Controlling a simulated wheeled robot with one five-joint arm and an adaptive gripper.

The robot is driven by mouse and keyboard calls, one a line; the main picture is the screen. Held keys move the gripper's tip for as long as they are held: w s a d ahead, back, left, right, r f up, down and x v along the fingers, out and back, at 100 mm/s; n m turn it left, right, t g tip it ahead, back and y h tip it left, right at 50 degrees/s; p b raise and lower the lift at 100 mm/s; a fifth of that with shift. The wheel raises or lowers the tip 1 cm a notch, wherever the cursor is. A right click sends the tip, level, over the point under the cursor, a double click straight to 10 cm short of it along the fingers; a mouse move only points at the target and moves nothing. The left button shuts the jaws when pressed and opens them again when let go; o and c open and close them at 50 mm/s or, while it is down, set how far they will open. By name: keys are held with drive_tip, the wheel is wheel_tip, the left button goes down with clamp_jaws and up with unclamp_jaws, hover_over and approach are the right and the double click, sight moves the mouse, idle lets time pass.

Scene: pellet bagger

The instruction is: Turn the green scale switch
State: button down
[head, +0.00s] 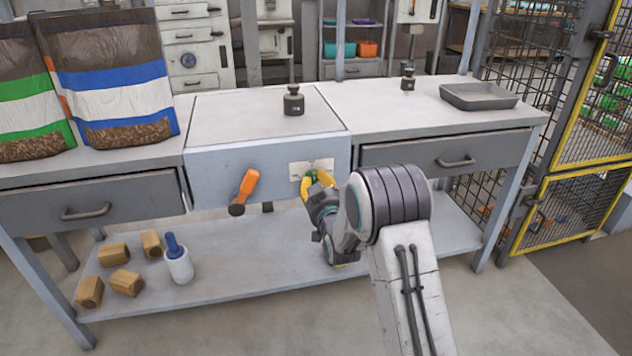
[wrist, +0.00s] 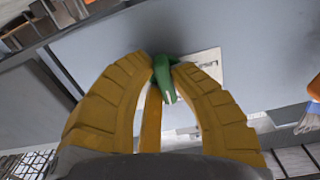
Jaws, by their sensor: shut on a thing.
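The green scale switch (wrist: 163,77) sits on a pale plate (wrist: 206,75) on the front panel of the scale (head: 230,166). In the head view the switch (head: 310,173) is partly hidden by my gripper (head: 318,182). The yellow fingers of my gripper (wrist: 163,66) are closed around the switch, one on each side, with their tips touching it. In the wrist view the switch's handle points toward the lower right. Its base is partly hidden by the fingertips.
An orange-handled tool (head: 247,187) is on the scale front, left of the switch. A weight (head: 293,101) stands on the scale top. Bags (head: 115,85) stand at left.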

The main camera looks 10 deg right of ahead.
drive_tip(key=m, duration=0.4)
drive_tip(key=shift+a, duration=0.1)
drive_tip(key=shift+a+f+m, duration=0.1)
drive_tip(key=shift+m, duration=2.4)
drive_tip(key=c, duration=1.1)
unclamp_jaws()
drive_tip(key=shift+s, duration=0.1)
drive_tip(key=s, duration=1.1)
drive_tip(key=shift+s, duration=0.4)
